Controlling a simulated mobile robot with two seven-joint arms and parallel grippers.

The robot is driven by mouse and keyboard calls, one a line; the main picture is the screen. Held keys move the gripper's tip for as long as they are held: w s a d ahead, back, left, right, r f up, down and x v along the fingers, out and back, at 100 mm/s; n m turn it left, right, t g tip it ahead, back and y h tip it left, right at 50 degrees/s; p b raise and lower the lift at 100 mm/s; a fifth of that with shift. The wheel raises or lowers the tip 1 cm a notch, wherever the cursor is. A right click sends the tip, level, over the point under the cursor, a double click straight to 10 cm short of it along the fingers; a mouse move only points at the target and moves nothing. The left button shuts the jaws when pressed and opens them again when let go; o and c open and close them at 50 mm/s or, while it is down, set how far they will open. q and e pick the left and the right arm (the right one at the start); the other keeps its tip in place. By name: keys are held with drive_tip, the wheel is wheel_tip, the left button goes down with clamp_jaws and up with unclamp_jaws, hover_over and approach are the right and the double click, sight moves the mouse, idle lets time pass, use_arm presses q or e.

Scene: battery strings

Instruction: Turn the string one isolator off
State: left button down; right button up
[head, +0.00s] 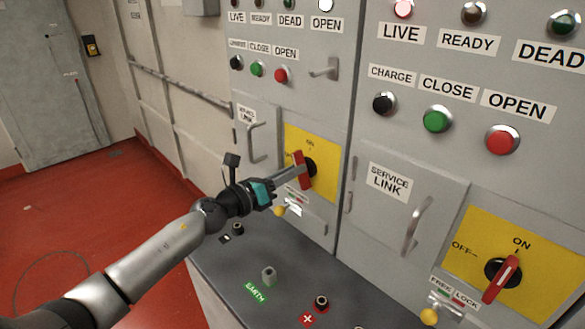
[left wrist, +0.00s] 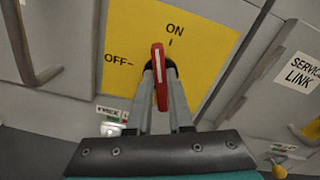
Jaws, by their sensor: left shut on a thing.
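The left cabinet's isolator has a red handle (head: 302,171) on a yellow plate (head: 327,185) marked ON and OFF. My left gripper (head: 300,171) is shut on this handle, with a finger on each side. In the left wrist view the red handle (left wrist: 160,78) stands between the two fingers, below the ON mark and right of OFF. In the head view its top end leans to the left, between ON and OFF, unlike the right cabinet's handle. The isolator's black hub is partly hidden behind the handle. No string number is readable. My right gripper is not in view.
The right cabinet has a similar isolator (head: 502,279) with its handle in line with ON. A dark ledge (head: 225,265) with sockets lies below. Red floor is open at left.

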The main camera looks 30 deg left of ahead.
use_arm(q)
drive_tip(key=shift+w+a+f+n+p, duration=0.15)
drive_tip(key=shift+n+p, duration=0.7)
drive_tip(key=shift+n, duration=1.35)
drive_tip(key=shift+s+a+f+n+p, duration=0.1)
drive_tip(key=shift+n+p, duration=0.8)
drive_tip(key=shift+n, duration=1.3)
drive_tip(key=shift+w+a+f+n+p, duration=0.15)
drive_tip(key=shift+n+p, duration=0.7)
drive_tip(key=shift+n, duration=1.35)
drive_tip(key=shift+s+d+n, duration=0.1)
drive_tip(key=shift+n, duration=0.2)
drive_tip(key=c, duration=0.8)
unclamp_jaws()
drive_tip(key=v, duration=1.5)
drive_tip(key=shift+s, duration=0.1)
